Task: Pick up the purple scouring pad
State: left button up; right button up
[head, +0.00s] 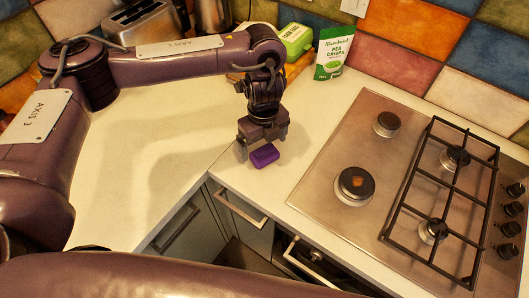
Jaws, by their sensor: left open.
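The purple scouring pad (264,155) lies on the white countertop near the inner corner edge. My left gripper (263,144) points down right at the pad, just behind and above it in the head view. Its two fingers are apart, one to the left of the pad and one to the right. I cannot tell whether the fingers touch the pad. My right gripper does not show.
A steel gas hob (320,180) with burners and a black grate lies to the right. A green carton (296,40), a pea crisps bag (333,52) and a toaster (142,24) stand along the tiled wall. Drawers with handles (243,207) are below the counter edge. The left countertop (130,180) is clear.

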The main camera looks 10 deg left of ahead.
aim_at(265, 148)
pick_arm(q)
jog(key=f, duration=0.3)
jog(key=shift+w, duration=0.35)
jog(key=shift+f, duration=0.45)
jog(key=c, duration=1.1)
jog(key=shift+r, duration=0.1)
jog(key=shift+c, duration=0.3)
jog(key=shift+r, duration=0.5)
notch_tip(265, 148, up, 19)
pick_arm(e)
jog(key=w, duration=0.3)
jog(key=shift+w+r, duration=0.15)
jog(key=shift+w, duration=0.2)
